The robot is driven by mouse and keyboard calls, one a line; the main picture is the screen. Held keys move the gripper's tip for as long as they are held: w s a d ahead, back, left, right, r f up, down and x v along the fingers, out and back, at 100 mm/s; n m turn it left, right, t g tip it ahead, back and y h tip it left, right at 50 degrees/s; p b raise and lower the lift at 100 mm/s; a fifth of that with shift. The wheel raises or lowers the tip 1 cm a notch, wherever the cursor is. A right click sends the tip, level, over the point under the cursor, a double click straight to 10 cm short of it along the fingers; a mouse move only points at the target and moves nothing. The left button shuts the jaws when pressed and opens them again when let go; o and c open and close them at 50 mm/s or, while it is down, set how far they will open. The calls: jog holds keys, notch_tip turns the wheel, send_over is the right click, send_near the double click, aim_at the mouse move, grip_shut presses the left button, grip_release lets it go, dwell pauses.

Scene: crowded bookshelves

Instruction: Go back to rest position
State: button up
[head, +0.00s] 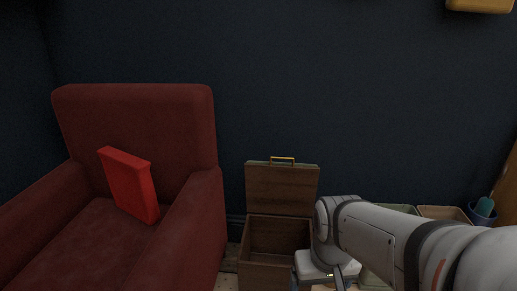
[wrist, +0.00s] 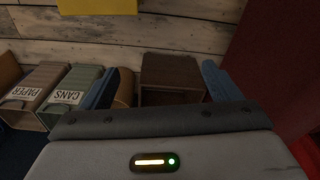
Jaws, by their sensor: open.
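My gripper (head: 340,277) is at the lower middle of the head view, in front of the wall and just right of an open wooden chest. Its tips are partly cut off by the bottom edge there. In the wrist view, my gripper (wrist: 161,76) shows two blue fingers spread apart with nothing between them. A brown wooden box shape (wrist: 171,72) lies beyond the gap. My arm reaches in from the right of the head view.
A dark red armchair (head: 140,105) on the left holds an upright, tilted red book (head: 130,186). The wooden chest (head: 281,187) has its lid up. Bins labelled PAPER (wrist: 40,80) and CANS (wrist: 78,82) stand left in the wrist view. A blue cup (head: 482,214) is far right.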

notch_tip(320, 180, up, 36)
jog(key=t+p, duration=0.1)
jog(key=p, duration=3)
jog(key=shift+s+a, duration=0.15)
jog(key=shift+s, duration=0.3)
jog(key=shift+c, duration=0.3)
